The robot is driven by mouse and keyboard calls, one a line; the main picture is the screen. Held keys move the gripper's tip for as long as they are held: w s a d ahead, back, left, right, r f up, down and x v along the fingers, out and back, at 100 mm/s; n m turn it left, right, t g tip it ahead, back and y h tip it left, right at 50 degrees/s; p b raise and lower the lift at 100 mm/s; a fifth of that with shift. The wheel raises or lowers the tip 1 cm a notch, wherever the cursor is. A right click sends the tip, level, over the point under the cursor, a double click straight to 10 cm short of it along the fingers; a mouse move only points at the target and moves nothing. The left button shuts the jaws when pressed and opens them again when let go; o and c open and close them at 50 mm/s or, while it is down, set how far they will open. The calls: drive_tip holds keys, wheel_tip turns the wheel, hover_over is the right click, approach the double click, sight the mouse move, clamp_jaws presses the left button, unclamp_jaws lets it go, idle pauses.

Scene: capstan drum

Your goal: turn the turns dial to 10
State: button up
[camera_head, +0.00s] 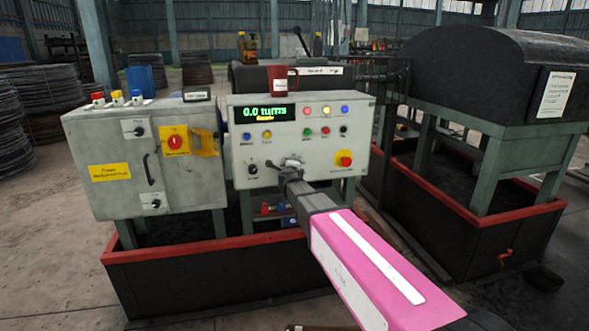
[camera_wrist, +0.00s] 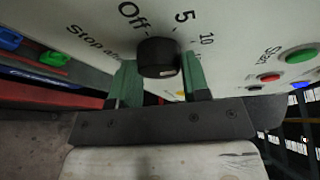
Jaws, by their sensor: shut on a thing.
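The turns dial (camera_wrist: 158,57) is a round black knob on the pale panel in the wrist view. "Off", "5" and "10" are printed around its upper side, with "Stop after" at its left. My gripper (camera_wrist: 160,75) has a green finger on each side of the knob and is shut on it. A small pale mark shows low on the knob; I cannot tell which setting it points to. In the head view my gripper (camera_head: 284,165) is at the lower middle of the control box (camera_head: 290,183) and hides much of the dial area. The display (camera_head: 264,112) reads "0.0 turns".
Coloured buttons (camera_head: 325,109) and a red stop knob on yellow (camera_head: 343,159) are on the same panel. A grey cabinet (camera_head: 110,150) stands at the left. A red-rimmed trough (camera_head: 215,246) runs below.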

drive_tip(key=o, duration=0.9)
drive_tip(key=shift+d, duration=0.1)
drive_tip(key=s+a+r, duration=0.1)
drive_tip(key=s, duration=0.9)
drive_tip(key=shift+s+r, duration=0.15)
drive_tip(key=shift+s, duration=0.2)
drive_tip(key=shift+a, duration=0.1)
